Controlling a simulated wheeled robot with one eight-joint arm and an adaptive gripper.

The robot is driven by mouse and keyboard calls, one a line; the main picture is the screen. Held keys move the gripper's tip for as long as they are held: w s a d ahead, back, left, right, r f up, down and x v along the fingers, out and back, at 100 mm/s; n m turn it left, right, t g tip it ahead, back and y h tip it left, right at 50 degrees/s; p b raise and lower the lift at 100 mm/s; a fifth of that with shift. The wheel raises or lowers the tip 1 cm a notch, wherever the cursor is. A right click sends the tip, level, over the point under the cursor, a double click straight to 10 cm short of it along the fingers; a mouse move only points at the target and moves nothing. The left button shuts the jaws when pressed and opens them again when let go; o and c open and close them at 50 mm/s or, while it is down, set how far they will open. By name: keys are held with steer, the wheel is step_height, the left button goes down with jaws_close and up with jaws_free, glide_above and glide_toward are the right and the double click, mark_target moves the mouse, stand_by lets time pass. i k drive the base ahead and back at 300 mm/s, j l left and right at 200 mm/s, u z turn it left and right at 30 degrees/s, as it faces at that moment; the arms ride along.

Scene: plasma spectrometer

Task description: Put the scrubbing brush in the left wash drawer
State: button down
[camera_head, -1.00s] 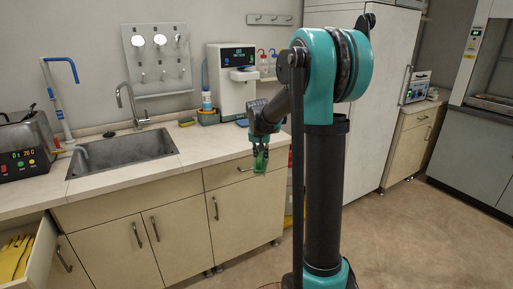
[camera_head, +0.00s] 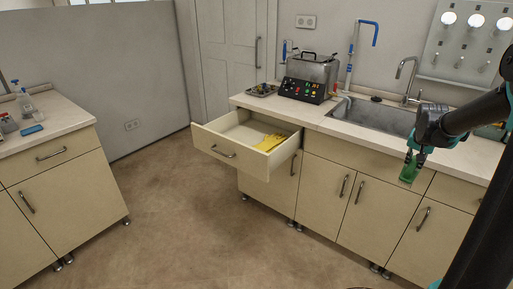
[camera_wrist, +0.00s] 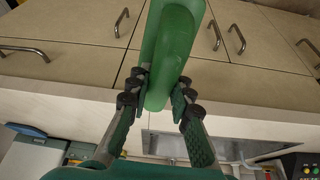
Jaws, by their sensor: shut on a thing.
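My gripper (camera_head: 414,160) is shut on a green scrubbing brush (camera_head: 410,172) and holds it in the air in front of the sink counter's front. In the wrist view the brush (camera_wrist: 174,50) sits between the two fingers (camera_wrist: 160,95) and points away from my palm. The left wash drawer (camera_head: 226,146) is pulled open at the left end of the sink counter, well to the left of my gripper. Yellow gloves (camera_head: 270,142) lie in its right part; the left part of its floor looks bare.
A sink (camera_head: 375,117) is set in the counter, with a heated bath (camera_head: 309,77) and a small tray (camera_head: 262,89) to its left. Another cabinet (camera_head: 50,150) stands at far left. The floor (camera_head: 190,220) between is clear.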

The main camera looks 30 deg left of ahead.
mark_target(253, 133)
steer(key=i+u, duration=0.3)
steer(key=u, duration=0.15)
steer(key=i+l+u, duration=0.25)
steer(key=u, duration=0.15)
steer(key=i+l+u, duration=0.3)
steer(key=u, duration=0.15)
steer(key=i+l+u, duration=0.25)
steer(key=u, duration=0.15)
steer(key=i+l+u, duration=0.1)
steer(key=i+u, duration=0.2)
steer(key=i+l+u, duration=0.25)
steer(key=i, duration=0.15)
